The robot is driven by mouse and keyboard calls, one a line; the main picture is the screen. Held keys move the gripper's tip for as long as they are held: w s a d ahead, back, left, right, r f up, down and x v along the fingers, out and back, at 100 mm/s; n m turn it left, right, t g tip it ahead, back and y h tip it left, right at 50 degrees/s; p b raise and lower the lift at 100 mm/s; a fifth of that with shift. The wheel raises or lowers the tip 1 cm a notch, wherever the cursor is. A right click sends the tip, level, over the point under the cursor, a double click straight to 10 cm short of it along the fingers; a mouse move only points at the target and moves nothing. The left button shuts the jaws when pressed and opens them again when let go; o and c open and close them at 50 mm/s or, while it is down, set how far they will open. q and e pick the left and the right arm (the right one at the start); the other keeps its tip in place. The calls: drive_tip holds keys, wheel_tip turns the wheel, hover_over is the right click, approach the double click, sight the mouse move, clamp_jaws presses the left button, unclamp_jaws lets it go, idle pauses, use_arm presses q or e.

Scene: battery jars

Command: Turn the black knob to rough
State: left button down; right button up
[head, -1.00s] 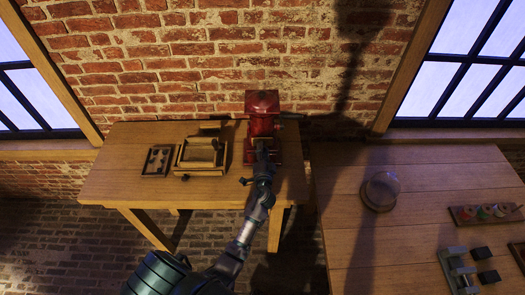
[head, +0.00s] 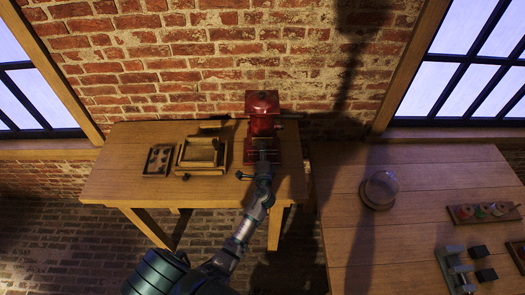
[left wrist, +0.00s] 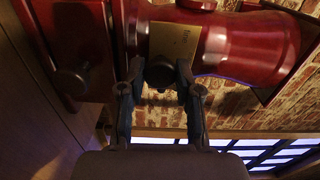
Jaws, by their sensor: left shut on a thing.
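A red machine (head: 263,110) stands at the back right of the left table, against the brick wall. In the left wrist view its red body (left wrist: 245,45) lies sideways, with a brass plate (left wrist: 175,40) whose lettering is too small to read surely. The black knob (left wrist: 158,73) sits at the edge of this plate. My left gripper (left wrist: 156,78) is shut on the knob, one finger on each side. In the head view my left gripper (head: 263,158) is at the front of the machine and hides the knob. My right gripper is not in view.
Another dark knob (left wrist: 72,82) is on the machine's base, beside my left fingers. A wooden box (head: 203,170) and a small dark tray (head: 158,160) are to the left on the table. A glass dome (head: 380,190) stands on the right table.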

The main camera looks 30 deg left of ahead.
use_arm(q)
drive_tip(key=shift+d+f, duration=0.15)
drive_tip(key=shift+f, duration=0.15)
drive_tip(key=c, duration=1.1)
unclamp_jaws()
drive_tip(key=shift+o, duration=1.4)
drive_tip(key=shift+r, duration=0.1)
drive_tip(key=v, duration=1.2)
